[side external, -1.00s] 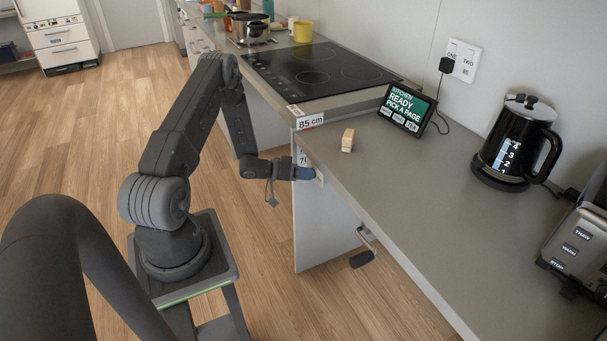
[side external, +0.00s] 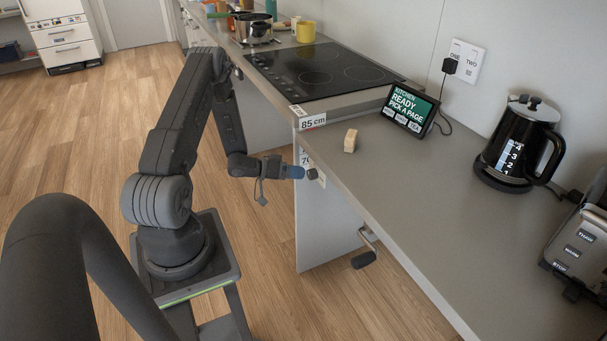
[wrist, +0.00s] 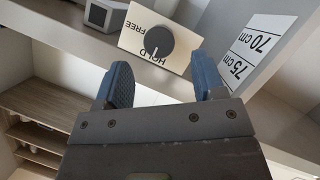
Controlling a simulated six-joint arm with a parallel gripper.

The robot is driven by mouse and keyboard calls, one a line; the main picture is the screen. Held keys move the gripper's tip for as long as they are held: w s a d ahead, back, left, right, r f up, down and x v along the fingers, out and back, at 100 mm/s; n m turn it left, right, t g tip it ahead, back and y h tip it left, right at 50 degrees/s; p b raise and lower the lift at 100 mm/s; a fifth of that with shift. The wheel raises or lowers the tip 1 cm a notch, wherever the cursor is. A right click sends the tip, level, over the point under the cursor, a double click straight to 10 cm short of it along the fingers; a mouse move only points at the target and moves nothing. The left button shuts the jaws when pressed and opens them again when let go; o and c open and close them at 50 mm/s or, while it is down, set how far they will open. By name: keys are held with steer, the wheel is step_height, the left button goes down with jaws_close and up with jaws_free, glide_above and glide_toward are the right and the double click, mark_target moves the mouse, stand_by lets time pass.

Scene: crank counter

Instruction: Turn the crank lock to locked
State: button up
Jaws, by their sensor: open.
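The crank lock is a dark round knob (wrist: 158,41) on a pale plate (wrist: 128,41) marked HOLD and FREE. A white mark on the knob points down in the wrist view, close to the word HOLD.
Height labels reading 70 cm and 75 cm (wrist: 257,49) are beside the plate. A wooden block (side external: 350,140), a screen (side external: 409,110) and a kettle (side external: 515,145) stand on the counter. The floor left of the end panel is clear.

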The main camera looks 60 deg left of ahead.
steer(key=shift+v, duration=1.75)
step_height(320, 180, up, 16)
steer(key=m+g+y, duration=0.2)
steer(key=g+y, duration=0.1)
steer(key=y, duration=0.3)
glide_above(314, 171)
steer(key=d+r+g+y, duration=0.1)
steer(key=d+r, duration=0.4)
steer(key=r, duration=0.1)
steer(key=s+d+r+g, duration=0.2)
steer(key=s+d+r, duration=0.6)
steer(key=d, duration=0.4)
steer(key=s+d+r+m+g+h, duration=0.1)
steer(key=s+d+m+g+h, duration=0.1)
steer(key=s+d, duration=0.9)
steer(key=shift+s+d+r+m+h, duration=0.2)
steer(key=shift+s+r+m+h, duration=0.15)
steer(key=shift+s+h, duration=0.65)
steer(key=shift+s, duration=0.1)
